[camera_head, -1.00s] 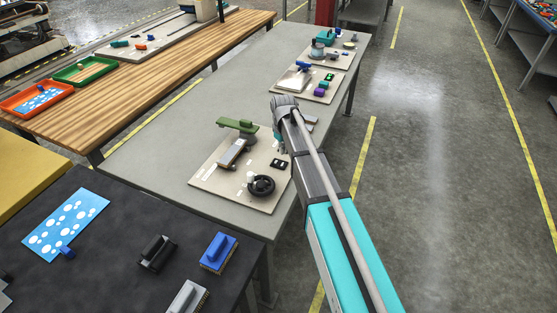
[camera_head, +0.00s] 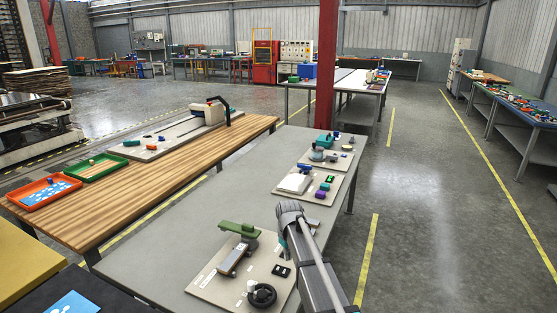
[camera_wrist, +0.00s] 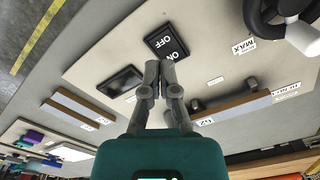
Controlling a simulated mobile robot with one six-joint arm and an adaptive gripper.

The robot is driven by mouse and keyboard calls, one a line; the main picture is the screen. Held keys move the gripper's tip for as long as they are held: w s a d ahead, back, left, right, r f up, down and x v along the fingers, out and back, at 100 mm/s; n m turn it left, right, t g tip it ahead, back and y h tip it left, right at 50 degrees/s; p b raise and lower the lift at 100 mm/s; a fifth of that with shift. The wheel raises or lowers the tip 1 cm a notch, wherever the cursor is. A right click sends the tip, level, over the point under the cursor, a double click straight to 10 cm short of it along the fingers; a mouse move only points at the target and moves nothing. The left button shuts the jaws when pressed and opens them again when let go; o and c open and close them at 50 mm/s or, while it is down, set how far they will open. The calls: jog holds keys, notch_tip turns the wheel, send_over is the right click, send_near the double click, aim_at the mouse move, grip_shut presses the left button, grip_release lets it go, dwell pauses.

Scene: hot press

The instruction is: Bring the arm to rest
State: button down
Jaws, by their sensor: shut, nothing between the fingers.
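My gripper (camera_wrist: 157,75) is shut and empty in the wrist view, its two fingers together over a beige board (camera_wrist: 100,45). An ON/OFF switch (camera_wrist: 167,43) lies just past the fingertips in that view; I cannot tell the height between them. In the head view my arm reaches forward over the right side of the grey table (camera_head: 150,255), and the fingertips are hidden or too small to make out. The board (camera_head: 210,287) there carries a green-handled press (camera_head: 238,230) and a black handwheel (camera_head: 262,295).
Two more boards with small parts, one holding a white block (camera_head: 295,183), lie farther along the table. A wooden bench (camera_head: 150,175) with an orange tray (camera_head: 45,192) and a green tray (camera_head: 95,167) stands left. A red column (camera_head: 326,70) rises behind. Open floor (camera_head: 430,230) lies right.

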jog(key=s+d+m, duration=0.2)
jog(key=s+d, duration=0.2)
jog(key=s, duration=0.3)
jog(key=s+d+r+m+p, duration=0.1)
jog(key=s+d+m, duration=0.1)
jog(key=s+d, duration=0.3)
jog(key=s+d+r+m+p, duration=0.1)
jog(key=s+d, duration=0.3)
jog(key=s, duration=0.7)
jog(key=shift+d+m, duration=0.3)
jog(key=shift+m, duration=0.6)
jog(key=shift+s, duration=0.1)
